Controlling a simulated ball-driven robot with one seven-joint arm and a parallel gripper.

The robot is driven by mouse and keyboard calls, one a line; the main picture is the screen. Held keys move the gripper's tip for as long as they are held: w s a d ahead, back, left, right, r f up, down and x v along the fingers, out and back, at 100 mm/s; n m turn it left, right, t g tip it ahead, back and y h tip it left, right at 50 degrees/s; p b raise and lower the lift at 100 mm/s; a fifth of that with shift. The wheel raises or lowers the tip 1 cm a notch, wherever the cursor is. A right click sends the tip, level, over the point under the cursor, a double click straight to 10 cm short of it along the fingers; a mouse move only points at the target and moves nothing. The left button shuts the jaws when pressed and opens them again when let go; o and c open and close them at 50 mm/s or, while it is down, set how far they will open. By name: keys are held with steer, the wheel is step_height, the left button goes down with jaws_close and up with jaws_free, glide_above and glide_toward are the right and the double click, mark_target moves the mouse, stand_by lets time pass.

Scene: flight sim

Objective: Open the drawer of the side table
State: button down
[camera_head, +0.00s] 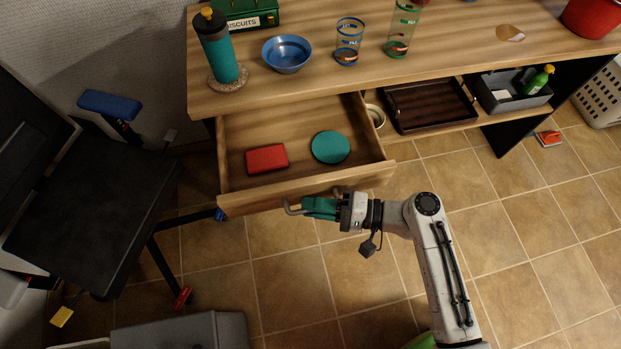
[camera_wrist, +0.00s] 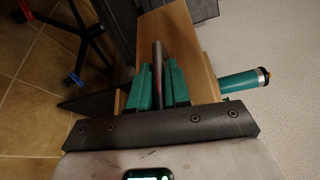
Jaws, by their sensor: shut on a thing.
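The side table's wooden drawer (camera_head: 235,206) is pulled well out from under the table top (camera_head: 270,100), and its inside shows. A red box-like item (camera_head: 266,158) and a round teal item (camera_head: 330,147) lie in it. My gripper (camera_head: 306,207) is at the drawer front, its teal fingers around the grey bar handle (camera_head: 291,210). In the wrist view my gripper (camera_wrist: 161,80) has the handle (camera_wrist: 158,55) between its two fingers, shut on it. The drawer front (camera_wrist: 197,50) is just behind the handle there.
A black chair (camera_head: 90,215) stands left of the drawer. A teal bottle (camera_head: 219,55), blue bowl (camera_head: 286,54) and two glasses stand on the table top. A dark tray (camera_head: 430,122) is on the shelf.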

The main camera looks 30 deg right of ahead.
steer(key=shift+s+a, duration=0.25)
steer(key=shift+s, duration=0.6)
steer(key=c, duration=1.2)
jaws_free()
steer(key=shift+o, duration=0.2)
steer(key=v, duration=1)
steer(key=shift+s+d, duration=0.25)
steer(key=shift+d, duration=0.05)
